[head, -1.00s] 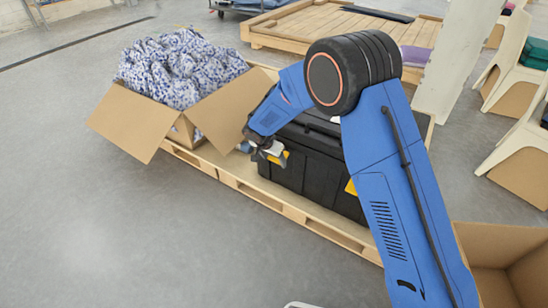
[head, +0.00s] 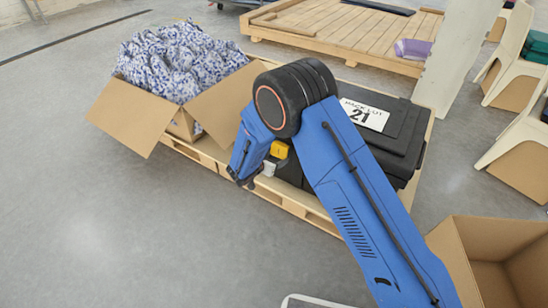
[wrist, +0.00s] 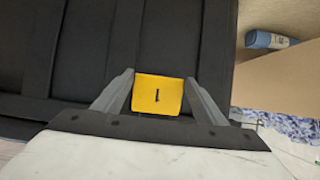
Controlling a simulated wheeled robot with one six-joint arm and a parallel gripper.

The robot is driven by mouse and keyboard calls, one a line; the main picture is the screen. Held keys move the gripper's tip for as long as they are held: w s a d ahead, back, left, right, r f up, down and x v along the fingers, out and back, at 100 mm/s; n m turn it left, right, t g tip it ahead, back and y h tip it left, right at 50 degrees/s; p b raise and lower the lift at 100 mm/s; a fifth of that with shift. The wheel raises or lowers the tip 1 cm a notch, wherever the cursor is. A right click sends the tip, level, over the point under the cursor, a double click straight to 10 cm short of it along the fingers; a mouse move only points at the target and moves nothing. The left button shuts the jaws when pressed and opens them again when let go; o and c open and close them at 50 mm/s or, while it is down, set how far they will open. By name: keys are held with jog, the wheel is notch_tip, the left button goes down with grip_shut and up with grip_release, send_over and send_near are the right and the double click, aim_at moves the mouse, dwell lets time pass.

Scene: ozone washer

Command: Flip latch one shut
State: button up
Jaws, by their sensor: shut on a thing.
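A black lidded case (head: 388,135) stands on a wooden pallet, with a white "21" label on its lid. Latch one (head: 279,150) is a yellow tab on the case's front, near its left end. In the wrist view, latch one (wrist: 158,95) bears a "1" and sits between the two fingers. My gripper (wrist: 158,80) is shut on it from both sides. In the head view my gripper (head: 270,165) is at the case front by the latch, partly hidden by my arm. My arm also covers much of the case front, and the other yellow latch is not visible.
An open cardboard box (head: 135,118) of blue-and-white cloth stands left of the case on the pallet (head: 300,203). An empty cardboard box (head: 455,262) is at the lower right. White chairs (head: 520,150) stand at right. The floor at front left is clear.

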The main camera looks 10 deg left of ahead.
jog(key=shift+w+d+f+t+h, duration=0.1)
jog(key=shift+w+f+t+h, duration=0.25)
jog(key=shift+t, duration=0.45)
jog(key=shift+w+d+f+t+h, duration=0.15)
jog(key=shift+w+f+t, duration=0.2)
jog(key=shift+t, duration=0.45)
jog(key=shift+a, duration=0.1)
jog(key=o, duration=1.1)
jog(key=shift+f, duration=0.1)
jog(key=shift+c, duration=0.2)
jog(key=shift+s, duration=0.15)
jog(key=v, duration=1.7)
jog(key=shift+s+a, duration=0.1)
